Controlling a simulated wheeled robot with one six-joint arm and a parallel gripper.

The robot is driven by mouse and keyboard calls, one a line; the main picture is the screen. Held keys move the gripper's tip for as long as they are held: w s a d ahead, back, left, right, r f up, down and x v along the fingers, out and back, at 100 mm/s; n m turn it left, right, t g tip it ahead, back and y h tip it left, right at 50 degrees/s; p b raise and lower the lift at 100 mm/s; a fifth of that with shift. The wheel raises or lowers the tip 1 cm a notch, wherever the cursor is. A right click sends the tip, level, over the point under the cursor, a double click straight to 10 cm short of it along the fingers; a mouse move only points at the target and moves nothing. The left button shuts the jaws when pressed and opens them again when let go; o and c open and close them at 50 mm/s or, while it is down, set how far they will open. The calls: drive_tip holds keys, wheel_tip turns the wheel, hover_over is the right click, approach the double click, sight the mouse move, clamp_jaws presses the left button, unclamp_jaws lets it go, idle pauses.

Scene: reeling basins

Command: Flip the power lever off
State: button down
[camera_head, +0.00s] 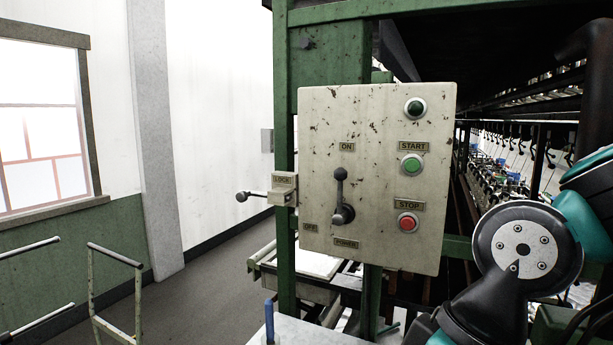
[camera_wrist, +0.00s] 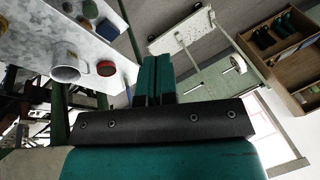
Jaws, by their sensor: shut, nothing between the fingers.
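The power lever (camera_head: 341,191) is a dark handle with a round knob on the cream control panel (camera_head: 390,252). It stands upright from its pivot, with its knob just below the ON label (camera_head: 347,146). The OFF label (camera_head: 310,227) is at lower left of the pivot and the POWER label (camera_head: 346,243) is below it. My gripper (camera_wrist: 154,60) shows only in the wrist view, its two teal fingers shut together with nothing between them. The lever and panel are not seen in that view. In the head view my arm is at the right, apart from the panel.
A LOCK block (camera_head: 283,182) with a rod and knob sticks out left of the panel. Green START (camera_head: 411,165) and red STOP (camera_head: 407,222) buttons are right of the lever. The wrist view shows a white mug (camera_wrist: 69,65) on a bench and a wooden shelf (camera_wrist: 291,75).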

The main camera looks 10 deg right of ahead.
drive_tip(key=shift+w+a, duration=0.3)
drive_tip(key=shift+w, duration=0.15)
drive_tip(key=w+d+r+m+t+h, duration=0.1)
drive_tip(key=w+d+r+m+t, duration=0.2)
drive_tip(key=w+r+m, duration=0.4)
drive_tip(key=w+d+r+m+t+h, duration=0.2)
drive_tip(key=w+d+r+m+t, duration=0.2)
drive_tip(key=w+r+m, duration=0.4)
drive_tip(key=w+r, duration=0.7)
drive_tip(key=r, duration=0.1)
drive_tip(key=shift+h, duration=0.3)
